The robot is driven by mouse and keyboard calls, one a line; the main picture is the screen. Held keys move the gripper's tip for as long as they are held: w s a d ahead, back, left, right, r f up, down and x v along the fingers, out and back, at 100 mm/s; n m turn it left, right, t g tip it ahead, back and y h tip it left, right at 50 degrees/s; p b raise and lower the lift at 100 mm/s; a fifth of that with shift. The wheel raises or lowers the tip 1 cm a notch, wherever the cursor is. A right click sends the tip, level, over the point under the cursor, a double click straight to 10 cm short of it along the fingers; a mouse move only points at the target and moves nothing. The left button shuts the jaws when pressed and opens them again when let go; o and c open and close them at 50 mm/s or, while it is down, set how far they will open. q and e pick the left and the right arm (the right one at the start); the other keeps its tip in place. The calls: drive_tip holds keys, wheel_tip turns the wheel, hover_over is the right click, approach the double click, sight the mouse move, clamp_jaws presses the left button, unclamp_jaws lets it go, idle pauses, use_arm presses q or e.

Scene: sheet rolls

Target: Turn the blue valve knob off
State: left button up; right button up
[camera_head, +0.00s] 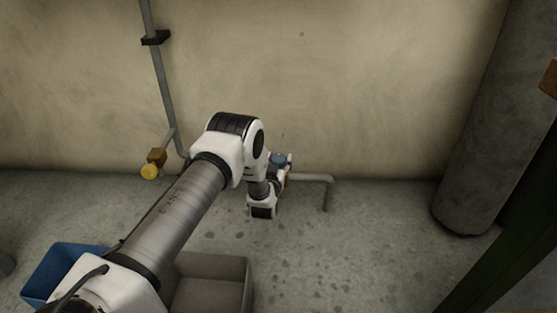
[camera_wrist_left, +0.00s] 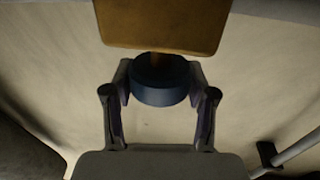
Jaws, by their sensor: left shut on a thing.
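The blue valve knob (camera_head: 279,159) shows small in the head view, near the wall, just past my left wrist. In the left wrist view the blue knob (camera_wrist_left: 160,84) is a round disc on a short stem below a brown valve block (camera_wrist_left: 160,24). My left gripper (camera_wrist_left: 160,82) has one finger on each side of the knob and is shut on it. In the head view my left arm hides much of the valve, and the left gripper (camera_head: 279,171) is mostly hidden behind its wrist. My right gripper is not in view.
A yellow knob (camera_head: 149,172) on a brown valve sits on the pipe at left. A grey pipe (camera_head: 318,178) bends to the floor at right. A blue bin (camera_head: 45,270) and a grey bin (camera_head: 215,263) stand below my arm. A thick grey column (camera_head: 492,130) stands at right.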

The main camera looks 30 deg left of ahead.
use_arm(q)
drive_tip(key=shift+a+r+m+t+h+p, duration=0.1)
drive_tip(key=shift+m+t+h+p, duration=0.3)
drive_tip(key=shift+m+h+p, duration=0.5)
drive_tip(key=shift+m+h, duration=0.5)
drive_tip(key=shift+h, duration=0.7)
drive_tip(key=m+h+p, duration=0.1)
drive_tip(key=h, duration=0.1)
drive_tip(key=shift+m+t+h, duration=0.3)
drive_tip(key=shift+m, duration=0.1)
drive_tip(key=shift+m+h, duration=0.4)
drive_tip(key=shift+h, duration=0.4)
drive_tip(key=m+h, duration=0.1)
drive_tip(key=h+b, duration=0.1)
drive_tip(key=m+h, duration=0.1)
drive_tip(key=h, duration=0.1)
drive_tip(key=shift+f+m+g, duration=0.3)
drive_tip(key=shift+g, duration=0.1)
drive_tip(key=shift+r+m+g+h+b, duration=0.15)
drive_tip(key=shift+m+g+h+b, duration=0.85)
drive_tip(key=shift+h, duration=0.7)
